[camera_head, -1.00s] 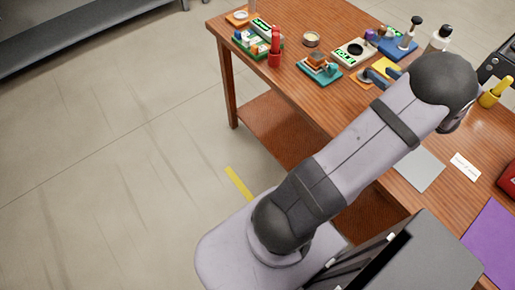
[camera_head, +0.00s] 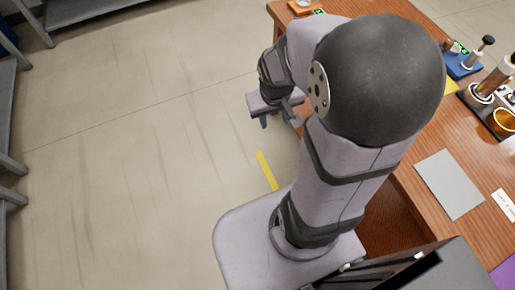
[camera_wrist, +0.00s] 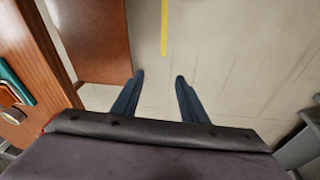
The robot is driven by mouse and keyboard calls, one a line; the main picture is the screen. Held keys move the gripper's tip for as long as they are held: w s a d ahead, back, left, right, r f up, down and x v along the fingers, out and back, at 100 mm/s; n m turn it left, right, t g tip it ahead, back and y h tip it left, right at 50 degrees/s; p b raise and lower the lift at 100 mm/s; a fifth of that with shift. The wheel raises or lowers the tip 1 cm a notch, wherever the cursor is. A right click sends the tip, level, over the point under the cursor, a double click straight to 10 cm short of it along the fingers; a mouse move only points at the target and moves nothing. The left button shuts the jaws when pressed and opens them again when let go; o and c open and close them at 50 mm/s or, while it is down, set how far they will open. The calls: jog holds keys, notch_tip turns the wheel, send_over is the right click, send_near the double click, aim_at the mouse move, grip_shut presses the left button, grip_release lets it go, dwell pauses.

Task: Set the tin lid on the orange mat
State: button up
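My gripper (camera_wrist: 158,78) is open in the wrist view, its two dark blue fingers apart with only floor between them. In the head view my gripper (camera_head: 277,116) is past the left edge of the wooden table (camera_head: 405,178), over the floor. An orange mat (camera_head: 296,8) shows in part at the table's far left corner, with a pale round thing on it. I cannot make out the tin lid; my arm covers much of the table.
A grey sheet (camera_head: 449,184) lies on the near table. A blue base (camera_head: 462,66) and a gold-rimmed round part (camera_head: 504,121) stand at right. A teal piece (camera_wrist: 15,84) is near the table edge in the wrist view. A yellow strip (camera_head: 266,171) marks open floor.

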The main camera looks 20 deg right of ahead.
jog(key=s+a+n+g+y, duration=0.1)
jog(key=s+a+g, duration=0.1)
jog(key=s+a, duration=0.5)
jog(key=shift+s+a+f+y, duration=0.15)
jog(key=shift+a+f+y, duration=0.15)
jog(key=shift+a, duration=0.3)
notch_tip(320, 180, up, 16)
jog(key=p, duration=1.6)
notch_tip(320, 180, down, 16)
jog(key=b, duration=1.5)
jog(key=shift+r+b, duration=0.15)
jog(key=shift+b, duration=0.2)
